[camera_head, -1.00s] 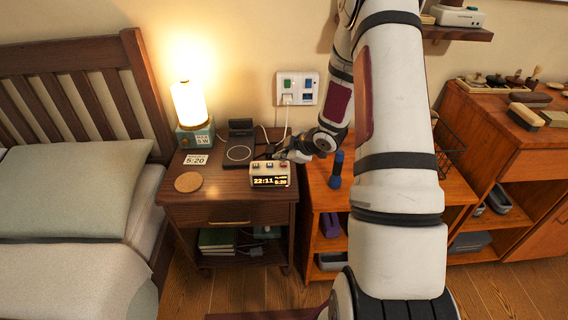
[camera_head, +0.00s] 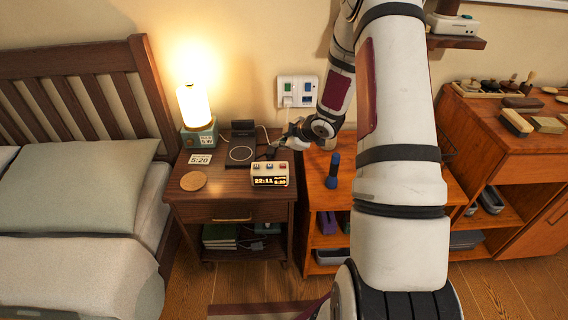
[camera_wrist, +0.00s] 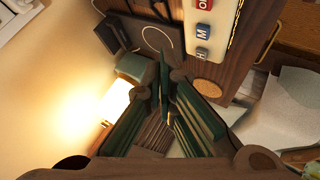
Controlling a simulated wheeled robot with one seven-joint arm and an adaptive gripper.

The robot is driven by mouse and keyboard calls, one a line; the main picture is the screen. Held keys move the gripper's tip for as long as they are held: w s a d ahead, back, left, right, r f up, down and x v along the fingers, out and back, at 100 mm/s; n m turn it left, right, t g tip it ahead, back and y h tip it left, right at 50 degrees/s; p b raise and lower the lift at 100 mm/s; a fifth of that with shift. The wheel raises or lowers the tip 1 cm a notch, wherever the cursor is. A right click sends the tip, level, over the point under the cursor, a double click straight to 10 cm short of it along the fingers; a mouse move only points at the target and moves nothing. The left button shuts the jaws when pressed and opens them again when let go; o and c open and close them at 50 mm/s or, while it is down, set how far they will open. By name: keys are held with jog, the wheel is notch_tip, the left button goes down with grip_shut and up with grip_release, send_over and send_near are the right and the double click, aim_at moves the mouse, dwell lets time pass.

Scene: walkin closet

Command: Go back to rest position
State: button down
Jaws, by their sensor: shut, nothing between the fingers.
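My gripper (camera_head: 272,151) is shut and empty. In the head view it hangs above the back right of the nightstand (camera_head: 235,187), just behind and above the digital clock (camera_head: 269,174). In the wrist view the closed fingers (camera_wrist: 163,85) reach up the middle of the picture. The clock (camera_wrist: 222,35) lies close at the upper right there, with its buttons showing. The gripper and the clock appear apart, though the gap is hard to judge.
The lit lamp (camera_head: 196,108), charging pad (camera_head: 240,153) and round cork coaster (camera_head: 193,181) share the nightstand. A wall socket panel (camera_head: 297,92) with a cable is behind. The bed (camera_head: 75,190) is at left.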

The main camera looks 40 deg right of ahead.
dwell(0.3)
jog(key=s+a+r+m+g+h+p, duration=0.15)
jog(key=s+r, duration=0.25)
jog(key=r, duration=0.5)
jog(key=s+a+r+m+h+p, duration=0.1)
jog(key=s+a+r+m+h, duration=0.15)
jog(key=r, duration=0.55)
jog(key=s+a+r+m+g+h+p, duration=0.1)
jog(key=s+a+r+m, duration=0.15)
jog(key=s+r, duration=0.45)
jog(key=s+a+r+m+g+y+p, duration=0.1)
jog(key=s+a+r, duration=0.3)
jog(key=s+a, duration=0.4)
jog(key=s+a+r+m+g+y+p, duration=0.1)
jog(key=s+a+r+m+y, duration=0.1)
jog(key=s+a+r, duration=0.3)
jog(key=s+a+m, duration=0.1)
jog(key=s+a, duration=0.3)
jog(key=s, duration=0.7)
jog(key=shift+y, duration=0.4)
jog(key=shift+g, duration=0.25)
